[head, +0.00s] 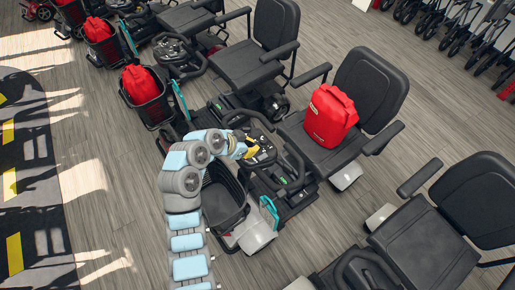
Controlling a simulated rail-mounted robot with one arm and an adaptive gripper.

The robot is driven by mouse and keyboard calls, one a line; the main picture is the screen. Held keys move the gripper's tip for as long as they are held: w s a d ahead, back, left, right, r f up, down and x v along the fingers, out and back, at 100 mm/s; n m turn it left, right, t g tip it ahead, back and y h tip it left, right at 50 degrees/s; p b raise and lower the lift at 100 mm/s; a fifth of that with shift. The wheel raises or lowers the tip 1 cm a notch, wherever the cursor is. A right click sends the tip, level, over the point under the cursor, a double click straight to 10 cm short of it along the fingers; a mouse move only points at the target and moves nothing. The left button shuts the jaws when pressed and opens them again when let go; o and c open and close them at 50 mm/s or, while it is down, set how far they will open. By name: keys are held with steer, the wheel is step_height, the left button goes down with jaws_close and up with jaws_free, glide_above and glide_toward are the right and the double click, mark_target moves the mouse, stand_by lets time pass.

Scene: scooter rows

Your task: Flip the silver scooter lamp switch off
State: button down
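A silver scooter (256,232) stands in the middle of the row, with a black seat, a black front basket (222,203) and a dark console (262,150) between its handlebars. My arm reaches in from below and curves over the basket. My gripper (256,147), with yellow parts, is at the console, over its left side. I cannot tell whether it touches the console. The lamp switch is too small to make out, and my gripper covers part of the console. Whether the fingers are open or shut is not clear.
A red bag (330,116) sits on this scooter's seat. Black handlebars (290,165) rise close around the gripper. Other scooters (177,52) stand behind, some with red bags in baskets, and another seat (428,240) is in front. Folded walkers (462,28) line the top right. Floor at left is clear.

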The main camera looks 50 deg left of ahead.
steer(key=p, duration=0.1)
glide_above(266, 157)
step_height(266, 157, down, 6)
steer(key=shift+s+a+f, duration=0.1)
steer(key=shift+a, duration=0.05)
step_height(266, 157, down, 3)
steer(key=shift+r+p, duration=0.15)
steer(key=shift+p, duration=0.4)
steer(key=shift+f, duration=0.9)
steer(key=shift+a, duration=0.1)
